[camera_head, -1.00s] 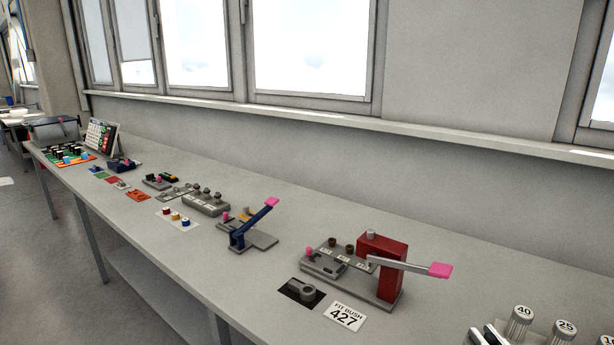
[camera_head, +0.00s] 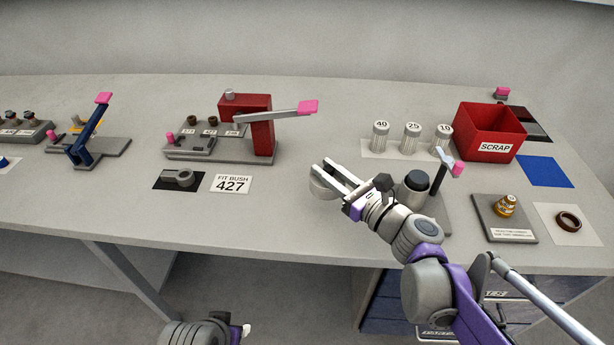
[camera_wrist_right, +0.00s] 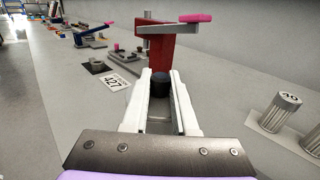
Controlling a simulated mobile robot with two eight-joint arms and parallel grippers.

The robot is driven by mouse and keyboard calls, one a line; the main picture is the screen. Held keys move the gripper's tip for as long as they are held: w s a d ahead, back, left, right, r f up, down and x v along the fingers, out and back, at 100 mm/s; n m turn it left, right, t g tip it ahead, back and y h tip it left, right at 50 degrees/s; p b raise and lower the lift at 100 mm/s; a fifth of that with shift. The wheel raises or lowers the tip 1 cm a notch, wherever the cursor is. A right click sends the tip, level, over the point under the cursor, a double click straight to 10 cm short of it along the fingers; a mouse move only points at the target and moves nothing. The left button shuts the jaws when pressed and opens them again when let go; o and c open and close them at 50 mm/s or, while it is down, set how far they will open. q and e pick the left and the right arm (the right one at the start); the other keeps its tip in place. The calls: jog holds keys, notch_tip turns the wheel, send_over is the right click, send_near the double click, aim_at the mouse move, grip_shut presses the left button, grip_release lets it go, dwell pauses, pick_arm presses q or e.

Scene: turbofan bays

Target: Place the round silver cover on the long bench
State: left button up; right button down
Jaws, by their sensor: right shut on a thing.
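The round silver cover (camera_head: 320,188) is at the fingertips of my right gripper (camera_head: 338,180), over the middle of the long bench (camera_head: 300,245). Most of the cover is hidden by the fingers. In the right wrist view a dark knob (camera_wrist_right: 160,82) shows between the two white fingertips, with grey surface below it. My right gripper is shut on the cover. I cannot tell whether the cover touches the bench or is just above it. Part of my left arm shows at the bottom edge; its fingers are not visible.
A red lever press (camera_head: 262,130) and a "FIT BUSH 427" card (camera_head: 231,184) stand to the left. To the right are several numbered cylinders (camera_head: 411,138), a red scrap bin (camera_head: 490,132) and a dark-capped device (camera_head: 415,182). Bare bench lies in front of the gripper.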

notch_tip(320, 180, down, 8)
jog(key=shift+b, duration=1.05)
jog(key=shift+f, duration=0.1)
jog(key=c, duration=0.7)
grip_release()
jog(key=p+v, duration=0.1)
jog(key=v, duration=1.1)
